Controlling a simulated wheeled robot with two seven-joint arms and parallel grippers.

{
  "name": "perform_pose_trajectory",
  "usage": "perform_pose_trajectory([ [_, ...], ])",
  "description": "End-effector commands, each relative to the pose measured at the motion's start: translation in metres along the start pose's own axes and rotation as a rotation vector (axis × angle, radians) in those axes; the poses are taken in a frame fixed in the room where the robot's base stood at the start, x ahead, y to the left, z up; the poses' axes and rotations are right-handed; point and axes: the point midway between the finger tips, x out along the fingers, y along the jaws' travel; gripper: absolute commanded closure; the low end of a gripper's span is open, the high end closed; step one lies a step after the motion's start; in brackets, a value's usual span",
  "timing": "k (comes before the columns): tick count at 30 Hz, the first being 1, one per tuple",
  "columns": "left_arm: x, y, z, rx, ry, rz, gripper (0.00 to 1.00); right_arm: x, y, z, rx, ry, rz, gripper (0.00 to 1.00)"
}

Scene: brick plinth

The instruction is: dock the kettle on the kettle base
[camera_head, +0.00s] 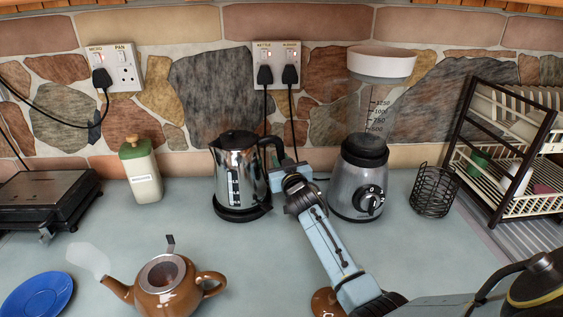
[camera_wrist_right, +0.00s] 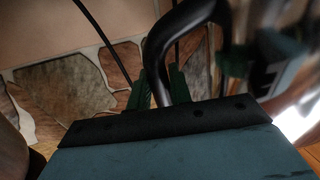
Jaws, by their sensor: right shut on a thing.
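The shiny steel kettle (camera_head: 237,178) with a black lid and handle stands upright at the back of the counter. The black kettle base (camera_head: 244,214) shows directly under it; I cannot tell whether the kettle is fully seated or slightly above it. My right gripper (camera_head: 278,168) reaches in from the right and is shut on the kettle's handle. In the right wrist view the black handle (camera_wrist_right: 180,55) passes between the green fingers of the right gripper (camera_wrist_right: 160,85), and the steel body is blurred at the right. My left gripper is not in view.
A blender (camera_head: 358,185) and a wire basket (camera_head: 433,192) stand right of my forearm, with a dish rack (camera_head: 500,150) beyond. A cream canister (camera_head: 141,172) is left of the kettle. A brown teapot (camera_head: 165,285) and blue plate (camera_head: 38,295) are in front.

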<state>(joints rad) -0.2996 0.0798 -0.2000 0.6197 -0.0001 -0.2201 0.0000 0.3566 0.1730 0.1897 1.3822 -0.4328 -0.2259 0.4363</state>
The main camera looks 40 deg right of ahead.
Motion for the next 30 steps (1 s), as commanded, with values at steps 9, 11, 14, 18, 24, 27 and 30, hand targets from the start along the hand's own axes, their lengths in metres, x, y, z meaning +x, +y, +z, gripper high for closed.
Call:
perform_pose_trajectory([
  [9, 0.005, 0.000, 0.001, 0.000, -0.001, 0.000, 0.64, 0.001, 0.000, 0.001, 0.008, 0.011, -0.001, 1.00],
  [11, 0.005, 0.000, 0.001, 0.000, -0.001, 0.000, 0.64, 0.001, 0.000, 0.002, 0.008, 0.011, -0.001, 1.00],
  [14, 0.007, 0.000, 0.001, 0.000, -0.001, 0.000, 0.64, 0.001, -0.001, 0.003, 0.008, 0.011, -0.001, 1.00],
  [18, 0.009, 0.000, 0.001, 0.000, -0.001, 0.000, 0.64, 0.001, -0.001, 0.006, 0.008, 0.011, -0.001, 1.00],
  [24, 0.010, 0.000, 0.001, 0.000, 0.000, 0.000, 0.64, 0.001, -0.001, 0.008, 0.007, 0.010, -0.001, 0.73],
  [27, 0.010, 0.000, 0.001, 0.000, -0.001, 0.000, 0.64, 0.001, -0.001, 0.009, 0.005, 0.007, -0.001, 0.70],
  [30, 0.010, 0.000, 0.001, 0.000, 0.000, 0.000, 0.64, 0.000, -0.001, 0.010, 0.003, 0.005, 0.000, 0.70],
])
